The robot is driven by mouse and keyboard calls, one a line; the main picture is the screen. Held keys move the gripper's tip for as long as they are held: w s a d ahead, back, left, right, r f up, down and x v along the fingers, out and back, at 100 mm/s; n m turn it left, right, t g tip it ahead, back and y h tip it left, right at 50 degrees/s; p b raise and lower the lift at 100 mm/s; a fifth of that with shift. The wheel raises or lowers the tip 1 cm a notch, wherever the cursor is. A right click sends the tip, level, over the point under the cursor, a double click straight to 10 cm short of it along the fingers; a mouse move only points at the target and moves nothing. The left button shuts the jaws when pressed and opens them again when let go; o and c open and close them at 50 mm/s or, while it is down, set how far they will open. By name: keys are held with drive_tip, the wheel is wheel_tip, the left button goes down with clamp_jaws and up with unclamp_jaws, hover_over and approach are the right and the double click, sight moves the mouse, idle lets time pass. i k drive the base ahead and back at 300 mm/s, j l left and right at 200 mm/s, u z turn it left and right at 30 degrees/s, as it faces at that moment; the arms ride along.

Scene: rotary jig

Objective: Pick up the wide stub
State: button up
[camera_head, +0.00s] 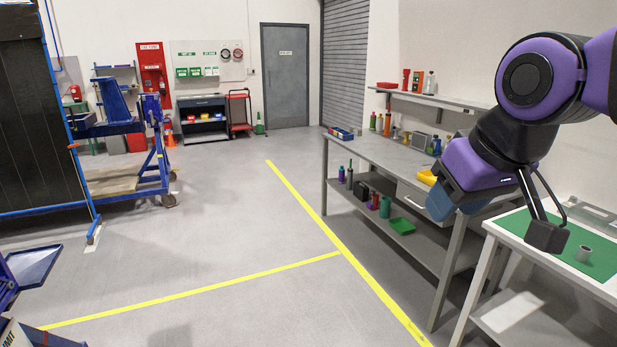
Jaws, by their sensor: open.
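A short, wide grey cylinder, which I take for the wide stub (584,254), stands upright on a green mat (540,224) on the white table at the lower right. My gripper (545,237) hangs from the purple arm above this table, to the left of the stub in the picture. A dark finger end shows apart from the stub, with floor or mat behind it. The jaws are open, and I see nothing held between them. The gap between the fingers is mostly hidden by the angle and by my wrist.
A grey workbench (376,153) with bottles and small containers stands left of the white table (488,228). A wall shelf (440,101) runs above it. A blue trolley (150,165) stands far left. The floor with yellow lines is open in the middle.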

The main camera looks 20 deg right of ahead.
sight(584, 252)
drive_tip(key=i+l+z, duration=0.15)
drive_tip(key=i+z, duration=0.25)
drive_tip(key=i+l+z, duration=0.1)
drive_tip(key=i+z, duration=0.65)
drive_tip(key=i+j+z, duration=0.25)
drive_tip(key=z, duration=0.15)
drive_tip(key=i+z, duration=0.2)
drive_tip(key=i, duration=0.4)
